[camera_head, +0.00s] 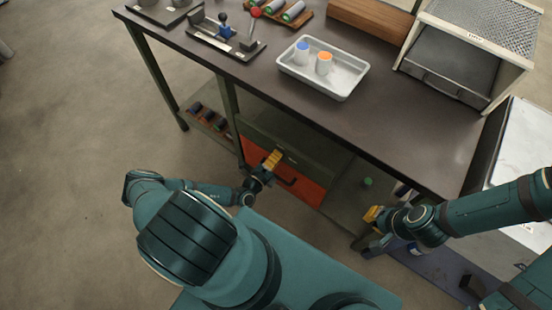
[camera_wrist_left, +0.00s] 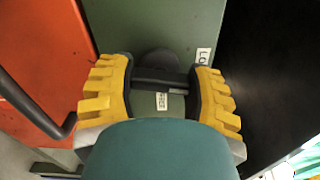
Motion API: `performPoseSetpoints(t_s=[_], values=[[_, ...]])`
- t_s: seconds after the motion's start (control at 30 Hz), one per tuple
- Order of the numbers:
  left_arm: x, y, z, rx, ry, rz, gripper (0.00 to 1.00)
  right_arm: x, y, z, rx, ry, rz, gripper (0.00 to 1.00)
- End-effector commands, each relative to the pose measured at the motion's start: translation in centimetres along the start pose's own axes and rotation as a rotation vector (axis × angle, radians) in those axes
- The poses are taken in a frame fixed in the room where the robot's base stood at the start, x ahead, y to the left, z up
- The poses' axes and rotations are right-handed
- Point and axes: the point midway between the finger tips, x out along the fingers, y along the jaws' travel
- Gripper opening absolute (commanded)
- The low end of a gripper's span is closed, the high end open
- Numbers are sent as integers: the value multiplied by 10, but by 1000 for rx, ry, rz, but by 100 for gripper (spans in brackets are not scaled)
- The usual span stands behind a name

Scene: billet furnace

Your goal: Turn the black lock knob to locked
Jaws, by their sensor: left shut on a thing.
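The black lock knob (camera_wrist_left: 160,78) is on a green panel (camera_wrist_left: 150,25) in the left wrist view. It has a round base, and its bar lies crosswise between the two yellow fingers. My left gripper (camera_wrist_left: 160,88) is shut on the knob's bar. A white label (camera_wrist_left: 203,56) beginning "LO" is to the right of the knob, partly hidden by the right finger. Another small label (camera_wrist_left: 162,101) is below it. In the head view my left gripper (camera_head: 271,160) is at the cabinet front under the bench and hides the knob. My right gripper (camera_head: 373,215) is apart at the right; its jaw opening is unclear.
An orange drawer front (camera_head: 297,186) with a dark handle (camera_wrist_left: 62,128) is beside the panel. The dark bench top (camera_head: 390,115) above holds a grey tray (camera_head: 345,82) with two capped containers. A green object (camera_head: 368,182) sits on the lower shelf.

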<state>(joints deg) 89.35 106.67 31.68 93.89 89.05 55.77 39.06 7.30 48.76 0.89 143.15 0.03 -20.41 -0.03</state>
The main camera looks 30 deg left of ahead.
Motion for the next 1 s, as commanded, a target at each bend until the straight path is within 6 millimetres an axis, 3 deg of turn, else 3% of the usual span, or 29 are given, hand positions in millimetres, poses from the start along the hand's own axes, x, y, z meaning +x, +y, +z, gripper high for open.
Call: performPoseSetpoints(t_s=[0.4, 0.97, 1.0], values=[[-1, 2, -1, -190, 3, 5, 18, 9, 3, -1, -1, 5, 0, 0], [-1, 1, -2, -217, 3, 4, 18, 9, 4, -1, -1, 5, 0, 0], [-1, 1, -2, -217, 3, 4, 67, 9, 4, -1, -1, 5, 0, 0]])
